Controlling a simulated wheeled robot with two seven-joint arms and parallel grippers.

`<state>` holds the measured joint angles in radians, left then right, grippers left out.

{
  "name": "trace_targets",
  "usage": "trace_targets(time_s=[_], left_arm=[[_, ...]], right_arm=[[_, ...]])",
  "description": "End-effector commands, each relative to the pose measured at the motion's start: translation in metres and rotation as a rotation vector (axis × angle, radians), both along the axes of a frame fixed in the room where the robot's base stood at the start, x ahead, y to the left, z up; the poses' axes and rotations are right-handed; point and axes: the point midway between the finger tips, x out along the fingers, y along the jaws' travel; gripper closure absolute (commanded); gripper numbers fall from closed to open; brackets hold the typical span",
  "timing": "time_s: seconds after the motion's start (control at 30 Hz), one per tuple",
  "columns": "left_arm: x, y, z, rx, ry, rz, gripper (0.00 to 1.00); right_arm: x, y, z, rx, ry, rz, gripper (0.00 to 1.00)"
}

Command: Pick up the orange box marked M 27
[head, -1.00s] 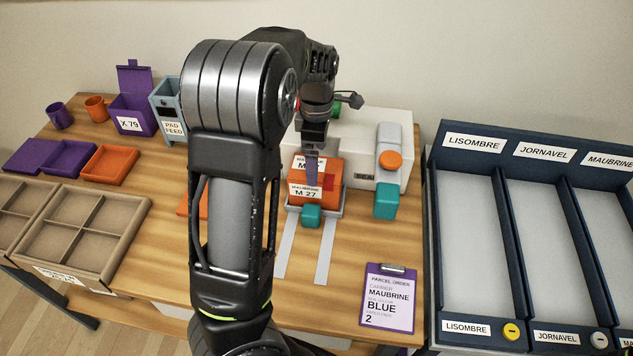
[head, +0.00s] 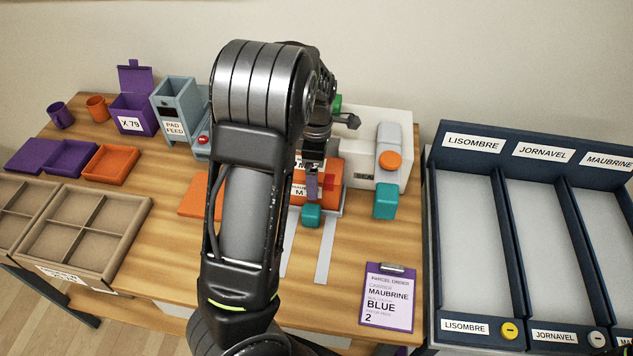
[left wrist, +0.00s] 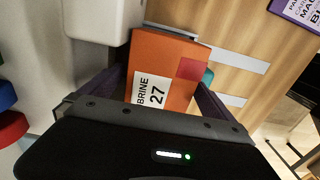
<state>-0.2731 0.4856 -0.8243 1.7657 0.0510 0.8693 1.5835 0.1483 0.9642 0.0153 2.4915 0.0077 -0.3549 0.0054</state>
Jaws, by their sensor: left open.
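The orange box (head: 331,175) sits on the grey tray of the white machine in the head view, partly hidden by my arm. Its front label is partly covered; an "M" shows there. In the left wrist view the orange box (left wrist: 180,60) has a white label reading "BRINE 27" and a dark red square. My left gripper (head: 312,187) is down at the box in the head view. In the left wrist view my left gripper (left wrist: 162,90) is open, with one finger on each side of the box. Contact cannot be told. My right gripper is not in view.
A teal block (head: 311,216) is just in front of the box. The white machine (head: 372,130) stands behind, with an orange button (head: 389,160) and a teal lever end (head: 385,203). A clipboard (head: 388,297) lies at front right. Dark sorting bins (head: 433,220) stand at the right.

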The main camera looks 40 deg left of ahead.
Motion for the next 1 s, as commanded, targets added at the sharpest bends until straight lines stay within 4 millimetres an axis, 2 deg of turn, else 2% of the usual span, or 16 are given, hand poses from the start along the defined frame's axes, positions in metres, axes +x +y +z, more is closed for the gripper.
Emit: trace_targets(time_s=[0.2, 1.0], left_arm=[[0.0, 0.0, 0.0002, 0.0, 0.0, 0.0, 0.01], [0.0001, 0.0, 0.0003, 0.0, 0.0, 0.0, 0.66]], right_arm=[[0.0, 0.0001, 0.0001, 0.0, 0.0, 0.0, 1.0], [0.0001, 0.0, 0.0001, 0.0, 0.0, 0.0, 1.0]])
